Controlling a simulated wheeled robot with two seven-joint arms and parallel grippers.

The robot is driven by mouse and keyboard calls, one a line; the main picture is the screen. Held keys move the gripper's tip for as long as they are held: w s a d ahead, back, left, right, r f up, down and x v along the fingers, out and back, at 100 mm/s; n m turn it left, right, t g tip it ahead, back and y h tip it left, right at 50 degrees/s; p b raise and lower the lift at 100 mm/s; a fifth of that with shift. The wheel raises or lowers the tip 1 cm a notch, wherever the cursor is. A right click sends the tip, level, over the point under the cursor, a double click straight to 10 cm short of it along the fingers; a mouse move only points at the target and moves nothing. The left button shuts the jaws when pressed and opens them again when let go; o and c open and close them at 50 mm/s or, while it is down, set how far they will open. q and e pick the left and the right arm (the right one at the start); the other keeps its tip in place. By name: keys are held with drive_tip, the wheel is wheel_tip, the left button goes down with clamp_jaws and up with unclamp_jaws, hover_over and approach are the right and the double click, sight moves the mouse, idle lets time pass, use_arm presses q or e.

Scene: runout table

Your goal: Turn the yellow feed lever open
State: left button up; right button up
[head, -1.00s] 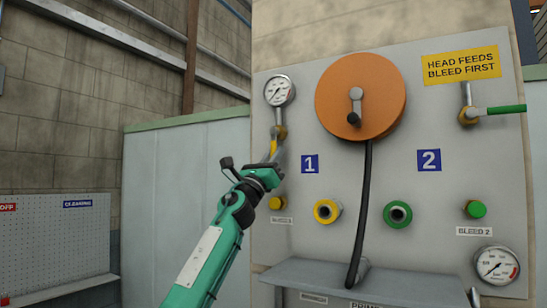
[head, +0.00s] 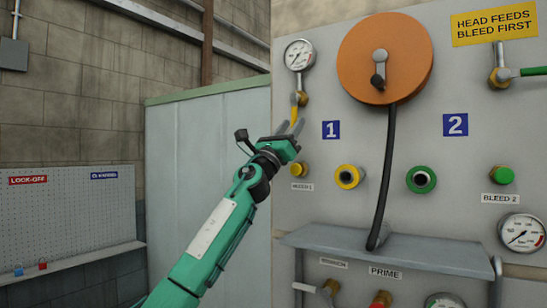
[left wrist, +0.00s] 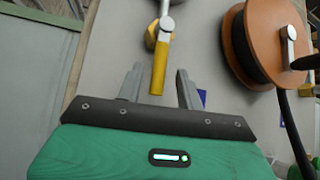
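The yellow feed lever (head: 294,115) hangs down from the brass valve below the upper left gauge, on the grey panel. It also shows in the left wrist view (left wrist: 158,68), pointing down towards my gripper. My left gripper (head: 291,128) is just below the lever's lower end in the head view. In the left wrist view the two fingers of my left gripper (left wrist: 159,84) are apart, with the lever's free end between them and a gap on each side. My right gripper is not in view.
An orange hose reel (head: 408,55) with a hanging black hose (head: 386,170) stands out right of the lever. Below are a yellow port (head: 348,177), a green port (head: 421,179) and a grey shelf (head: 345,238). A second valve with a green lever (head: 535,71) is at upper right.

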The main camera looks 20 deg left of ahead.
use_arm(q)
drive_tip(key=b+v, duration=0.3)
drive_tip(key=v, duration=0.8)
drive_tip(key=shift+f, duration=0.1)
